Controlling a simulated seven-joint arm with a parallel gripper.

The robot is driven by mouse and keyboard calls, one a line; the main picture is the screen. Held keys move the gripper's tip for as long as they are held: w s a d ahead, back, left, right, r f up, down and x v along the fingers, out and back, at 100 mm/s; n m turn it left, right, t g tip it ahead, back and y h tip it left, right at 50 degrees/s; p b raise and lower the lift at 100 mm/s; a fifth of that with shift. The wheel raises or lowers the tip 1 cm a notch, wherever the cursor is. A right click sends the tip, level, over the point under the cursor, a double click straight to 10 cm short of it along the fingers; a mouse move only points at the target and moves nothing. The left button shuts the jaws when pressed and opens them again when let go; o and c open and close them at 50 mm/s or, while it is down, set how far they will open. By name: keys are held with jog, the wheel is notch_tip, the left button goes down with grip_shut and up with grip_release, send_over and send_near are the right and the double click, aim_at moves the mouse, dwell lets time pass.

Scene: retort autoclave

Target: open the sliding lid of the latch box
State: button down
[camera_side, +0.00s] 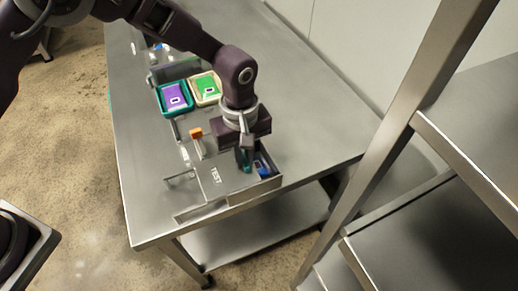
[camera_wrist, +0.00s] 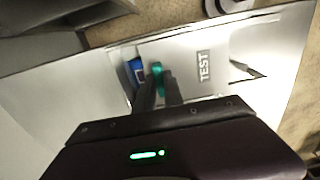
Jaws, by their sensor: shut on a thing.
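The latch box is a low grey metal box near the front end of the table, with a flat lid (camera_side: 214,178) marked TEST. The lid also shows in the wrist view (camera_wrist: 205,62). My gripper (camera_side: 246,166) is over the right part of the box, pointing down. In the wrist view its fingers (camera_wrist: 160,85) are shut on a teal handle (camera_wrist: 157,68) at the lid's edge. Beside the handle, part of the box is uncovered, and a blue item (camera_side: 263,169) shows inside. The blue item is also in the wrist view (camera_wrist: 137,70).
A teal tray (camera_side: 162,107) with a purple packet and a tan tray (camera_side: 194,91) with a green packet stand behind the box. An orange block (camera_side: 196,133) is close behind the lid. The table (camera_side: 310,125) is clear to the right. A metal rack stands at far right.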

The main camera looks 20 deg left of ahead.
aim_at(214, 177)
jog(key=s+a, duration=0.5)
jog(key=shift+s+a, duration=0.1)
jog(key=shift+a, duration=0.05)
jog(key=c, duration=1.4)
grip_release()
jog(key=shift+c, duration=0.2)
notch_tip(214, 177, up, 7)
jog(key=shift+r, duration=0.15)
